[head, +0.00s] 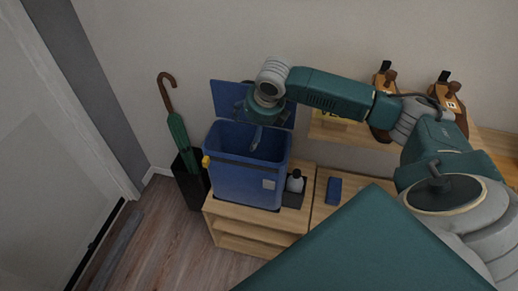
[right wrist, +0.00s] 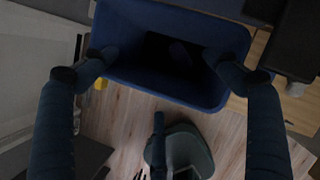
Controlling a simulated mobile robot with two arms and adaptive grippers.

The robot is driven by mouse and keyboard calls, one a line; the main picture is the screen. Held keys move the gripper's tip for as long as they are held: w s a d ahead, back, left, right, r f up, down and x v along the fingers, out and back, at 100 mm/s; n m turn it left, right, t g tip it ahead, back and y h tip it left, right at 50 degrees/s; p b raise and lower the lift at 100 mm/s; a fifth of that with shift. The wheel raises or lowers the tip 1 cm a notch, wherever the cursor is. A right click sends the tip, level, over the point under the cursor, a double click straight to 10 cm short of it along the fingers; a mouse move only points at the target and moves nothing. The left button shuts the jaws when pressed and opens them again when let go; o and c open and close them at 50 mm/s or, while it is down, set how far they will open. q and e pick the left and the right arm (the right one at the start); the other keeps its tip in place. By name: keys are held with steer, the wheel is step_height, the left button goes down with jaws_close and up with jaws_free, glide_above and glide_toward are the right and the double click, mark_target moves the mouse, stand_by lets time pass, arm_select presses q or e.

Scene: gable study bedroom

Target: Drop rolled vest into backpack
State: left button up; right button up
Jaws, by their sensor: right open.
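The backpack (head: 235,185) is a blue, box-shaped bag with its top open and its lid flap (head: 228,95) raised behind it. It stands on a light wooden shelf unit. My right gripper (head: 256,138) points down over its opening. In the right wrist view the two fingers of my right gripper (right wrist: 160,56) are wide apart with nothing between them, above the backpack's rim (right wrist: 150,87). A small dark bluish-purple shape (right wrist: 180,53) shows in the shadow inside the backpack; it may be the rolled vest, but I cannot tell. My left gripper is not in view.
A white-capped bottle (head: 294,181) in a dark holder stands right of the backpack, and a dark blue block (head: 334,190) lies farther right. A green umbrella (head: 178,135) stands in a black stand at left. Wooden tools (head: 383,82) sit on the wall shelf behind my right arm.

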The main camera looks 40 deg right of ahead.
steer(key=shift+v, duration=2.15)
